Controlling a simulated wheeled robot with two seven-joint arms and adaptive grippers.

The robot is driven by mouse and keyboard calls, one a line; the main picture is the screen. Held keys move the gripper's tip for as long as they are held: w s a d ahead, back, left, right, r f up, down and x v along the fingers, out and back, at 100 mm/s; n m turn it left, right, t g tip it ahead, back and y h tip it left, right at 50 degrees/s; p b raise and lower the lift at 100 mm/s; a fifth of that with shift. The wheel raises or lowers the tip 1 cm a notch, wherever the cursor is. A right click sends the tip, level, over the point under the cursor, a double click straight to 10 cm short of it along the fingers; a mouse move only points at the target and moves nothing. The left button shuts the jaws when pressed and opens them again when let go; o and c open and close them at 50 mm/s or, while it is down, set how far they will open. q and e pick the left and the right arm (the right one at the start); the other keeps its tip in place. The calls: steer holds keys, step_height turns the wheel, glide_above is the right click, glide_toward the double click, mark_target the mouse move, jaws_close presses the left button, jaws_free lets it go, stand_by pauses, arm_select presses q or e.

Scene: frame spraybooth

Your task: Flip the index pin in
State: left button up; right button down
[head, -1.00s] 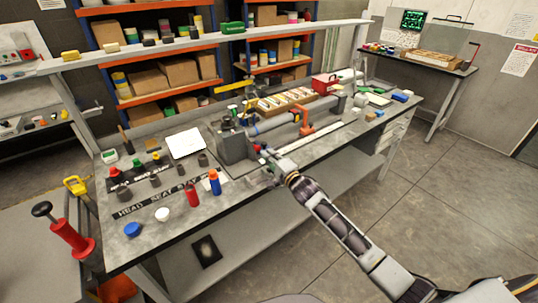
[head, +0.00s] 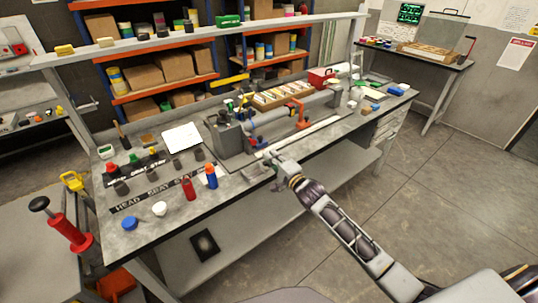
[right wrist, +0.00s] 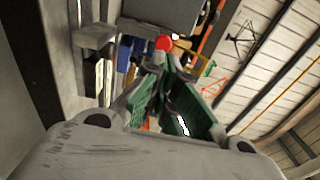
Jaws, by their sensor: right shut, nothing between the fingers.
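A grey metal frame fixture (head: 232,140) with a long blue-grey tube (head: 268,121) lies along the bench. My right gripper (head: 268,160) is at the bench's front edge, just in front of the fixture's left end block. In the right wrist view its green-padded fingers (right wrist: 165,68) come together at the tips with nothing held between them. A red ball knob (right wrist: 163,43) shows just beyond the fingertips, seemingly the index pin's handle. I cannot tell whether the fingers touch it. The pin's shaft is not clear in either view. My left gripper is not in view.
The grey workbench (head: 150,235) carries a red bottle (head: 189,188), a blue bottle (head: 211,177), several small cups and a white sheet (head: 182,137) on the left. An orange clamp (head: 300,113) stands on the fixture. The floor right of the bench is clear.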

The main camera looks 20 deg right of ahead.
steer(key=v, duration=0.6)
steer(key=shift+s, duration=0.2)
stand_by(0.9)
